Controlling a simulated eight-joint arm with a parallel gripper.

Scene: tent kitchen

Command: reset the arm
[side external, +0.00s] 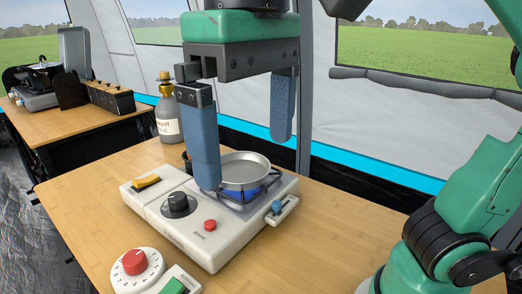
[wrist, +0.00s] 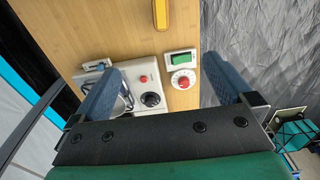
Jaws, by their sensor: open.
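My gripper (side external: 245,160) is open and empty, with its two blue fingers spread wide above the stove. In the side external view the nearer finger hangs in front of the stove and covers part of it. The wrist view also shows my gripper (wrist: 170,95) with the fingers apart and nothing between them but the scene below. The white stove (side external: 225,225) stands on the wooden table (side external: 75,215). It has a black knob (side external: 177,202), a red button (side external: 210,225) and a yellow switch (side external: 146,182). A shallow metal pan (side external: 245,168) sits on its burner, over a blue glow.
A dial with a red knob (side external: 135,261) and a green switch box (side external: 174,285) lie at the table's front. A gas bottle (side external: 167,115) stands behind the stove. A second table (side external: 80,122) with equipment is at the back left. The table right of the stove is clear.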

